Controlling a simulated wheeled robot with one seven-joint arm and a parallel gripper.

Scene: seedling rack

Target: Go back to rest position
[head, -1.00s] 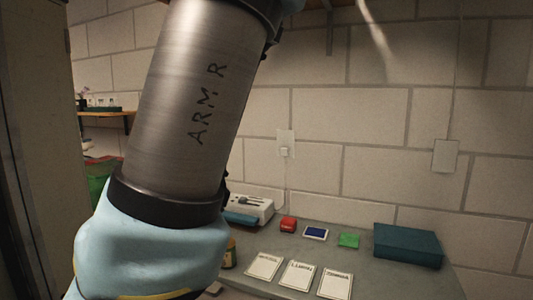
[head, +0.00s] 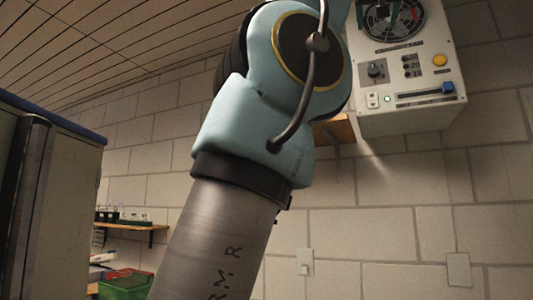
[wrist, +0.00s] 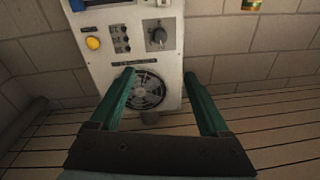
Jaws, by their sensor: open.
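My gripper (wrist: 159,74) shows in the wrist view with its two green fingers spread apart and nothing between them. It points toward a white control box (wrist: 112,72) with a fan, a black knob and a yellow button, which appears upside down there. I cannot tell the distance between the fingers and the box.
The control box (head: 408,110) is on the block wall at upper right, beside a wooden shelf (head: 335,129). A grey cabinet (head: 60,200) stands at left. A green crate (head: 125,285) and a small shelf (head: 135,226) with items are farther back. A plank ceiling (head: 120,45) is overhead.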

